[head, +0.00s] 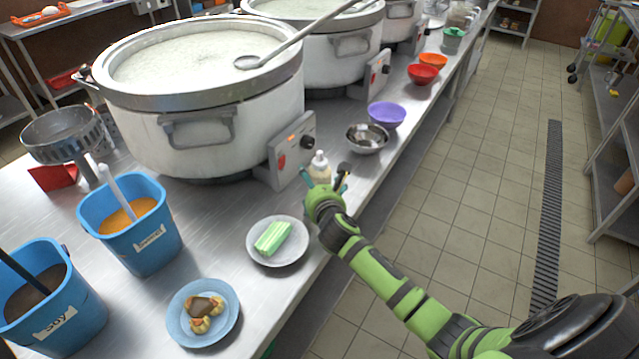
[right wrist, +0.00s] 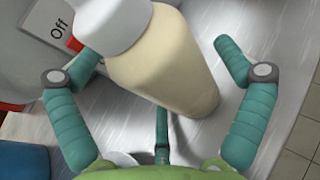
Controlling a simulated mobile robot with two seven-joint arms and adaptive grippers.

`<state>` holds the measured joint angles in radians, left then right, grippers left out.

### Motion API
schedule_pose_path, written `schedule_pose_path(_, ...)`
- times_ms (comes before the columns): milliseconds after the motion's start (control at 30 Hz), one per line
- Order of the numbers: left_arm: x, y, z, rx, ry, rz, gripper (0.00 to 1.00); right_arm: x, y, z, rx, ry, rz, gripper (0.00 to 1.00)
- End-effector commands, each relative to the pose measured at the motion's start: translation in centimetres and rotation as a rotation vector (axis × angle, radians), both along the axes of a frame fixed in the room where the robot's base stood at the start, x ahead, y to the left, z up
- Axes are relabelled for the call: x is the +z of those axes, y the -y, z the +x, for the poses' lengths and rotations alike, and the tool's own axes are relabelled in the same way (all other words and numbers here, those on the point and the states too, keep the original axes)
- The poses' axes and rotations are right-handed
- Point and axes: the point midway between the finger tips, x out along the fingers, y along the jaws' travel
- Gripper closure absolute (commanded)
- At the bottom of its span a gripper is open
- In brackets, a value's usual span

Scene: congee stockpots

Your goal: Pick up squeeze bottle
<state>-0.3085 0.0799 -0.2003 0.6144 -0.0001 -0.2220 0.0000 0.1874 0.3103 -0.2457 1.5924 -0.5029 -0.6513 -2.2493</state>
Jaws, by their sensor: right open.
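The squeeze bottle (head: 320,168) is cream-coloured with a white cap. It stands on the steel counter near the front edge, beside the control box of the nearest stockpot. My right gripper (head: 340,180) is at the bottle, with its fingers spread. In the right wrist view the bottle (right wrist: 165,70) fills the space between the teal fingers of the gripper (right wrist: 155,75). Gaps show between the fingers and the bottle, so they look apart from it. The gripper hides the bottle's lower part in the head view. My left gripper is not in view.
The large stockpot (head: 200,130) stands behind the bottle, its control box (head: 291,150) close by. A metal bowl (head: 367,138) and purple bowl (head: 387,115) sit to the right. A plate (head: 293,258) with a green block and blue tubs (head: 145,235) are nearer.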

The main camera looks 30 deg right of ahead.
Motion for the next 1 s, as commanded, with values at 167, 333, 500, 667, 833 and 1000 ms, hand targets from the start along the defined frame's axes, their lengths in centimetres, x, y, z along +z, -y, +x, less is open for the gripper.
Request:
schedule_pose_path(167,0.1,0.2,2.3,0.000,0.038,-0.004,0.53,-0.1,0.0,0.3,0.001,0.000,0.001,0.00)
schedule_pose_path(333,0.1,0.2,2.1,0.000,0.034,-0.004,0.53,-0.1,0.1,0.3,0.001,0.000,0.001,0.19)
schedule_pose_path(500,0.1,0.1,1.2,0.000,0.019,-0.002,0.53,-0.1,0.1,0.3,0.001,0.000,0.001,0.37)
schedule_pose_path(667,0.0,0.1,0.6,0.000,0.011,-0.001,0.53,0.0,0.1,0.3,0.001,0.002,0.001,0.37)
schedule_pose_path(833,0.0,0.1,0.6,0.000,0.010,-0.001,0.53,0.2,0.1,0.3,0.001,0.003,0.000,0.37)
schedule_pose_path(1000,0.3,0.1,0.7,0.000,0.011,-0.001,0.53,1.4,0.1,0.4,0.001,0.006,-0.001,0.37)
